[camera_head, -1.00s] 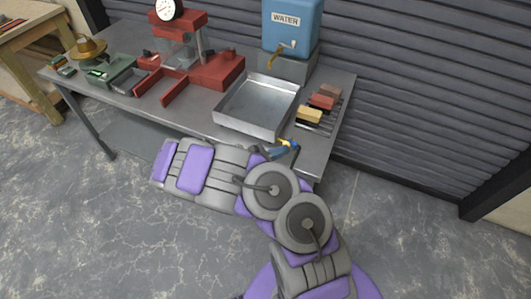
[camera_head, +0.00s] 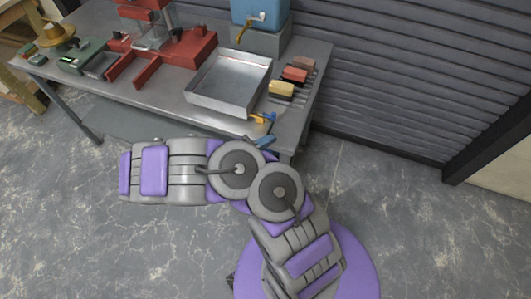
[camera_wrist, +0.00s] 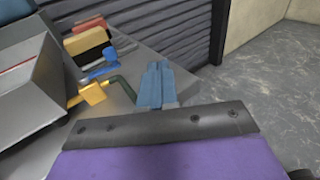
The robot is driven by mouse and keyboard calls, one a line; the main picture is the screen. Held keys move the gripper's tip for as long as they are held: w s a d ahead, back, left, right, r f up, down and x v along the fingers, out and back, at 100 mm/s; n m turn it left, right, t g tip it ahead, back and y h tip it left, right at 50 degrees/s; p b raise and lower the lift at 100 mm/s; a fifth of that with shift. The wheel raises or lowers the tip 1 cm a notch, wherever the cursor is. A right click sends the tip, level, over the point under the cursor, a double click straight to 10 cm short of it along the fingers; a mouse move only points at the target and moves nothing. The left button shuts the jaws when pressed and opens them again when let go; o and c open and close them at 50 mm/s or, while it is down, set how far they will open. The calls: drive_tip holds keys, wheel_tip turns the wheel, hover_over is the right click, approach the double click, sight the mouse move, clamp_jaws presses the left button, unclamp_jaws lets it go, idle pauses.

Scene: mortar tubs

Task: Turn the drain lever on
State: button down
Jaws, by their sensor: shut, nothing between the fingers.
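A drain valve with a yellow-orange body (camera_head: 257,119) and a small blue lever (camera_head: 270,115) sits by the front right corner of the metal tray (camera_head: 205,103). In the wrist view the blue lever (camera_wrist: 103,71) lies left of my fingers, above the yellow body (camera_wrist: 93,93) and a dark green bent part (camera_wrist: 123,86). My gripper (camera_head: 263,140) has blue fingers, shut and empty, near the table's front edge. In the wrist view its fingers (camera_wrist: 155,84) are together, pointing away, to the right of the valve and apart from it.
A blue water tank (camera_head: 258,10) with a brass tap stands at the back. Yellow, red and brown blocks (camera_head: 281,89) lie on a rack right of the tray. A red press (camera_head: 195,47) stands to the left. Floor is clear right of the table (camera_head: 310,75).

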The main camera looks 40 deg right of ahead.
drive_tip(key=s+a+p, duration=0.1)
drive_tip(key=s+a, duration=0.4)
drive_tip(key=a, duration=0.2)
drive_tip(key=s+d+r+m+g+y, duration=0.1)
drive_tip(key=s+d+r+m+g, duration=0.2)
drive_tip(key=r+m, duration=0.35)
drive_tip(key=s+a+r+m+g+y, duration=0.3)
drive_tip(key=s+a+r+m+y, duration=0.1)
drive_tip(key=s+r+m+y, duration=0.7)
drive_tip(key=s+a+r+t+y, duration=0.4)
drive_tip(key=s+a+r+y, duration=0.1)
drive_tip(key=a, duration=0.6)
drive_tip(key=shift+a+r+m, duration=0.25)
drive_tip(key=shift+r+m, duration=0.1)
drive_tip(key=shift+r, duration=0.5)
